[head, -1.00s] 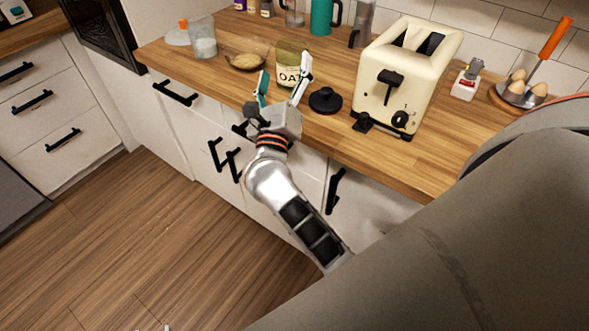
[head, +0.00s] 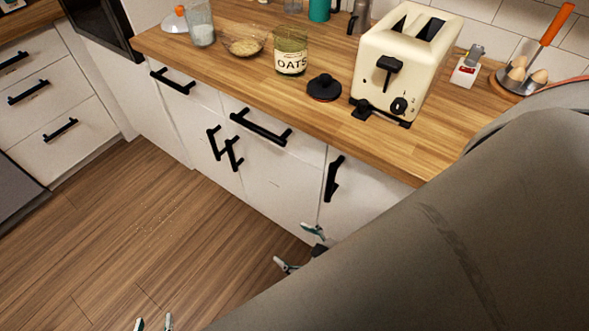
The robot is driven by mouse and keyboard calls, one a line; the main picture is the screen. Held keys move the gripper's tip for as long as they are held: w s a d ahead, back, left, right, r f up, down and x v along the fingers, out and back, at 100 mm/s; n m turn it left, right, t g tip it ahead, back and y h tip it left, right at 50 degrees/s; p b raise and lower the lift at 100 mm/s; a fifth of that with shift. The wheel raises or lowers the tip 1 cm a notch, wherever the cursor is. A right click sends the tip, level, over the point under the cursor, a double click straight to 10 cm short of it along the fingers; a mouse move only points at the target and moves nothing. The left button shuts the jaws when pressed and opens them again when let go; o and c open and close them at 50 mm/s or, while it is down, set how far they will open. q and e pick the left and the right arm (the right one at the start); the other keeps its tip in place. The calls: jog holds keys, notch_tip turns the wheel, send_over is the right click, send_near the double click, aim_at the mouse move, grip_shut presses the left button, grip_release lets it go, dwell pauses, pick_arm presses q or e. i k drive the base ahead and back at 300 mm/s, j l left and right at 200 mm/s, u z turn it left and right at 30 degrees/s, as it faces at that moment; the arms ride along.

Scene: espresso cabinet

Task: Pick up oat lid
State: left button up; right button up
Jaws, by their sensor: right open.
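The oat lid (head: 324,88) is a round black lid with a knob, lying on the wooden counter between the oats jar and the toaster. The glass jar labelled OATS (head: 291,52) stands just behind it to the left, with no lid on it. My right gripper (head: 299,249) is open and empty, low in front of the cabinet doors and well away from the lid; its arm is mostly hidden by my grey body. My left gripper (head: 153,323) shows only two separated fingertips at the bottom edge, over the floor, with nothing between them.
A cream toaster (head: 400,60) stands close to the lid's right. A glass bowl (head: 245,42) and a glass jar (head: 201,24) stand to the left. The counter in front of the lid is clear. Black handles (head: 260,128) stick out from the cabinet front.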

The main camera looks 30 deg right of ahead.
aim_at(324, 88)
jog(key=z, duration=1.25)
